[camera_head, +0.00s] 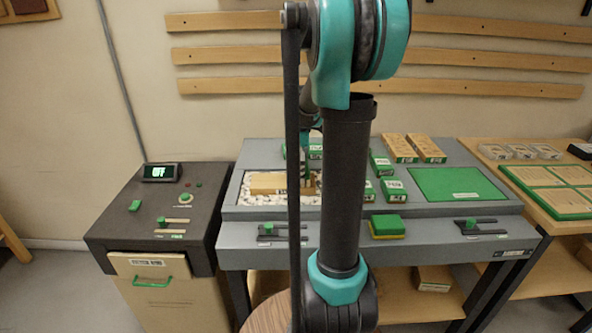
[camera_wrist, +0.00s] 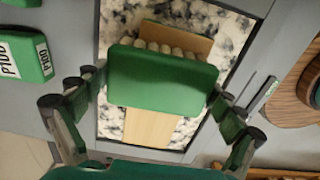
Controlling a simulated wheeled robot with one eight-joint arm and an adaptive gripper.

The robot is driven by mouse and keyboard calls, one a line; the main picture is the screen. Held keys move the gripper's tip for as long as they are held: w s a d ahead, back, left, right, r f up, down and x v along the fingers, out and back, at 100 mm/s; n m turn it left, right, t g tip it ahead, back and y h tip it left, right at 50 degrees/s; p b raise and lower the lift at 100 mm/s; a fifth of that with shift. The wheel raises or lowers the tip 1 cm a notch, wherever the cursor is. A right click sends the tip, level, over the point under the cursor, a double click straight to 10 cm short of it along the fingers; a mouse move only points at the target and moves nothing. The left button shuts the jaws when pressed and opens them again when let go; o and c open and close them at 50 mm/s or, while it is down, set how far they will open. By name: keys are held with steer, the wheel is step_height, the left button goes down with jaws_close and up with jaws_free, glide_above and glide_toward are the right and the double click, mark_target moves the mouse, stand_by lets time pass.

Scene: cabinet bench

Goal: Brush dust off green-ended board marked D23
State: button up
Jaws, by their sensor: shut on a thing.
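My gripper (camera_wrist: 157,88) is shut on a green-backed brush (camera_wrist: 162,75), one finger on each side. Pale bristles show along the brush's far edge in the wrist view. A light wooden board (camera_wrist: 152,128) lies beneath the brush, which hides its middle; I cannot tell whether the bristles touch it. The board also shows in the head view (camera_head: 267,184), on a speckled bed (camera_head: 262,200) in the grey bench. I cannot read a D23 mark or make out dust.
Green labelled blocks (camera_head: 394,191) and tan blocks (camera_head: 427,149) stand right of my arm. A green mat (camera_head: 458,185) lies bare at the bench's right. A green and yellow pad (camera_head: 387,227) sits at the front edge. A dark control box (camera_head: 160,215) with an OFF display stands left.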

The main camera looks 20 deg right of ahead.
mark_target(259, 178)
steer(key=shift+s+d, duration=0.15)
steer(key=shift+d, duration=1.25)
steer(key=shift+w+a+f, duration=0.1)
steer(key=shift+w+a, duration=0.75)
steer(key=shift+a, duration=1.8)
steer(key=shift+w+a+r, duration=0.1)
steer(key=shift+w+a, duration=0.75)
steer(key=shift+a, duration=1.85)
steer(key=shift+w+a+f, duration=0.1)
steer(key=shift+w+a, duration=0.75)
steer(key=shift+a, duration=1.8)
steer(key=shift+s+d, duration=0.85)
steer(key=shift+d, duration=1.8)
steer(key=shift+s+d, duration=0.9)
steer(key=shift+d, duration=1.8)
steer(key=shift+s+d, duration=0.85)
steer(key=shift+d, duration=1.8)
steer(key=shift+r, duration=3.05)
steer(key=shift+r, duration=0.15)
